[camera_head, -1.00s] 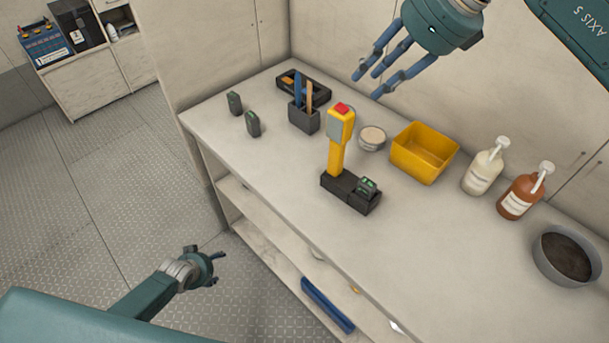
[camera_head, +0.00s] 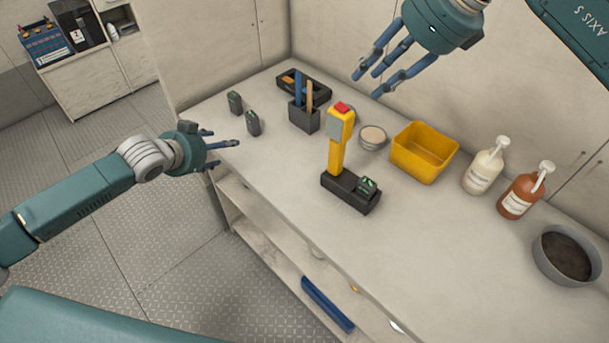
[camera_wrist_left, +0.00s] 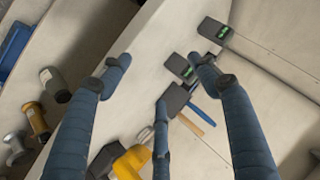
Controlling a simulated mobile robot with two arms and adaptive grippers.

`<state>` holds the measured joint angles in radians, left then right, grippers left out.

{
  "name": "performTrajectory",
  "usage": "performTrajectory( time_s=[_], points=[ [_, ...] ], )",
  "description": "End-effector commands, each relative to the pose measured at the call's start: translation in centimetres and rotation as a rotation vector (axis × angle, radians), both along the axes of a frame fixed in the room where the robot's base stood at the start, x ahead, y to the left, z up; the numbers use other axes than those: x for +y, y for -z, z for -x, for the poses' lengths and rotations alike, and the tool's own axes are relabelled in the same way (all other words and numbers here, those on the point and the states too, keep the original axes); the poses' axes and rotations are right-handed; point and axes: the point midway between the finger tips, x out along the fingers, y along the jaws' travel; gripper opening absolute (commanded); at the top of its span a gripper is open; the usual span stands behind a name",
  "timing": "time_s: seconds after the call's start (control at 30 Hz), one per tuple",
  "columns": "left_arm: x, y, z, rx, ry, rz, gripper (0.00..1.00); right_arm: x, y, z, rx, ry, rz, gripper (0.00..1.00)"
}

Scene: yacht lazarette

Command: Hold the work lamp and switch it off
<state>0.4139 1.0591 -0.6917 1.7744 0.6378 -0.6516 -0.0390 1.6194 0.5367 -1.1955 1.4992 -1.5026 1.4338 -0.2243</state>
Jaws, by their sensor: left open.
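The work lamp (camera_head: 337,150) stands upright on the bench, with a yellow body, a grey front panel and a red button (camera_head: 342,107) on top. Its black base (camera_head: 347,190) carries a small block with a green mark. In the left wrist view the yellow lamp (camera_wrist_left: 130,163) shows at the bottom edge, partly cut off and partly behind a finger. My left gripper (camera_head: 227,153) is open and empty at the bench's left edge, well apart from the lamp. My right gripper (camera_head: 370,80) is open and empty, raised above the back of the bench.
Two small black blocks (camera_head: 235,102) (camera_head: 253,123) and a dark tool cup (camera_head: 304,118) stand left of the lamp. A round tub (camera_head: 372,138), yellow bin (camera_head: 424,152), two pump bottles (camera_head: 484,166) (camera_head: 525,190) and grey bowl (camera_head: 567,256) stand right. The bench front (camera_head: 440,270) is clear.

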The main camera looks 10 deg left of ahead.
Motion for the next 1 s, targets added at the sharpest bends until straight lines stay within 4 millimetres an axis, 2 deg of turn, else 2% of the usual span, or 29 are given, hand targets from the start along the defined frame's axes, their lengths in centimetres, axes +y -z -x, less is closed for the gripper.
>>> performTrajectory(
  time_s=[0.2,0.43,0.57,0.73,0.9,1.0],
  points=[
    [-5.3,-1.7,-1.6,-0.272,0.278,-0.304,0.61,0.0,0.0,0.0,0.0,0.0,0.0,0.31],
    [-11.7,-4.1,-1.1,-0.617,0.553,-0.761,0.61,0.0,0.0,0.0,0.0,0.0,0.0,0.31],
    [-15.1,-5.1,0.4,-0.79,0.67,-1.053,0.61,0.0,0.0,0.0,0.0,0.0,0.0,0.31],
    [-19.3,-5.7,3.1,-0.976,0.797,-1.464,0.61,0.0,0.0,0.0,0.0,0.0,0.0,0.31],
    [-22.5,-5.0,6.0,-1.089,0.904,-1.854,0.61,0.0,0.0,0.0,0.0,0.0,0.0,0.31],
    [-23.8,-4.3,7.2,-1.122,0.954,-2.028,0.61,0.0,0.0,0.0,0.0,0.0,0.0,0.31]
  ],
)
